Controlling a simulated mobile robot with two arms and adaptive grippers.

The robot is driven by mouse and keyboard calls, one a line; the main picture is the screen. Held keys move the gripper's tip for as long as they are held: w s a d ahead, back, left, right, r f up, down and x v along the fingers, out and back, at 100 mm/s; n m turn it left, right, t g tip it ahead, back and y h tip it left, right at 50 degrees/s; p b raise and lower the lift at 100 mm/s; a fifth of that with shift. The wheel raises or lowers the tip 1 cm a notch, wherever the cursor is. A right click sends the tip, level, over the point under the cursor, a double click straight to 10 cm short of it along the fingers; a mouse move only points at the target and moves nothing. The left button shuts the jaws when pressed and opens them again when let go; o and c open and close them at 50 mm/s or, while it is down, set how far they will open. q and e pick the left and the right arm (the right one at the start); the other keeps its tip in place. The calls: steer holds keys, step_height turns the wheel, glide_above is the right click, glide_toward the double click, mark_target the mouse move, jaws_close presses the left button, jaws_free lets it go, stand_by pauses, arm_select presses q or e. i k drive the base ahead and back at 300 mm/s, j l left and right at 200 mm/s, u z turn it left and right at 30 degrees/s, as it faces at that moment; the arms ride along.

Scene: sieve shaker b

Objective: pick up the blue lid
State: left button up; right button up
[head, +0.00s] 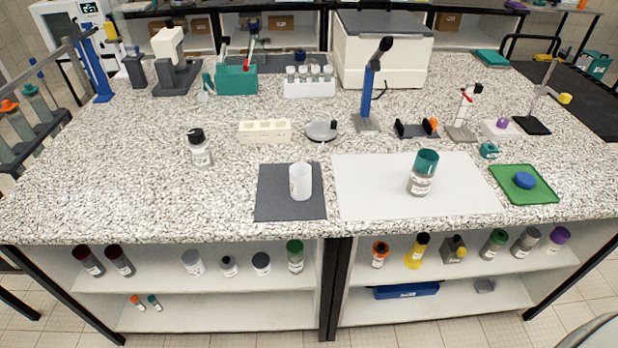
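The blue lid (524,180) is a small round disc. It lies on the green tray (541,193) at the right of the bench in the head view, and nothing touches it from above. Neither of my grippers shows in the head view. A curved pale part at the lower right corner cannot be identified for sure.
Left of the tray, a jar with a teal top (427,160) stands on a white mat (365,190). A small teal item (489,151) sits just behind the tray. A white cup (300,182) stands on a dark mat (275,205). The bench's left front is clear.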

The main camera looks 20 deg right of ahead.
mark_target(524, 180)
steer(key=z, duration=2)
steer(key=u, duration=1.45)
steer(key=z, duration=0.95)
steer(key=i+l+u, duration=0.15)
steer(key=l, duration=0.2)
steer(key=i+l+u, duration=0.15)
steer(key=l, duration=0.25)
steer(key=i+l+u, duration=0.15)
steer(key=l, duration=0.2)
steer(key=l+u, duration=0.15)
steer(key=l, duration=0.25)
